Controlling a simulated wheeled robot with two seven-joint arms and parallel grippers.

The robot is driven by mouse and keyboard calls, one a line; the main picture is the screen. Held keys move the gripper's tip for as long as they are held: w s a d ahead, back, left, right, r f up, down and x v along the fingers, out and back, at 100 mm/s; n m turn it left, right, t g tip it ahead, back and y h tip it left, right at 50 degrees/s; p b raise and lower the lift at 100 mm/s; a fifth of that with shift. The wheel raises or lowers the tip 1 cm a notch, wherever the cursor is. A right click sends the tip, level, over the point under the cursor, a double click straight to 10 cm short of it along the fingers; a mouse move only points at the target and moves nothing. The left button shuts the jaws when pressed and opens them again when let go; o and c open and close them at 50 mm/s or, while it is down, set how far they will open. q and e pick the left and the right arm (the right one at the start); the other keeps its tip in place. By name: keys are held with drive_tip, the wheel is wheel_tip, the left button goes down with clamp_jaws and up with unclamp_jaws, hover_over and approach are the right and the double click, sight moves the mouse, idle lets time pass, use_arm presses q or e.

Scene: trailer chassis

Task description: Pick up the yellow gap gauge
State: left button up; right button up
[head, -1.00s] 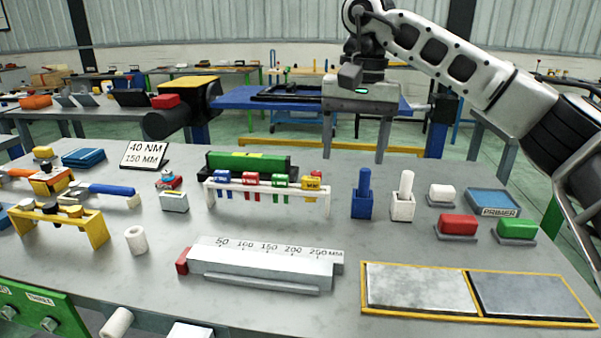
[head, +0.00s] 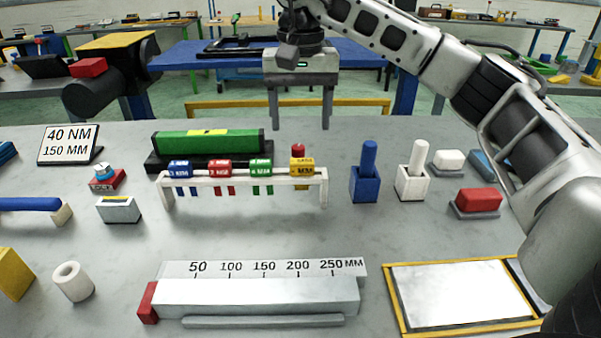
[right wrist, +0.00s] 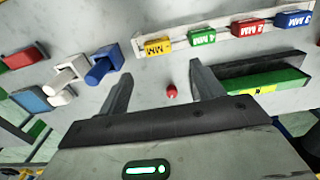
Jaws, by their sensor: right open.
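The yellow gap gauge (head: 302,168) hangs at the right end of a white rack (head: 240,183), beside green, red and blue gauges. In the right wrist view the yellow gauge (right wrist: 158,47) lies beyond the fingertips. My right gripper (head: 301,122) is open and empty, fingers pointing down, above and behind the rack near the bench's far edge. In the right wrist view its two fingers (right wrist: 161,72) stand wide apart with only bench and a red knob between them. It does not touch the yellow gauge. My left gripper is not in view.
A green block (head: 207,141) on a black base stands close behind the rack, and a red knob (head: 298,151) behind the yellow gauge. Blue (head: 364,182) and white (head: 411,180) holders with pegs stand to the right. The bench before the rack is clear up to the ruler block (head: 260,292).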

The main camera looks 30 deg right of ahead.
sight(302, 161)
drive_tip(key=f, duration=0.7)
drive_tip(key=shift+s+f+p, duration=0.3)
drive_tip(key=shift+s, duration=0.05)
drive_tip(key=c, duration=1.1)
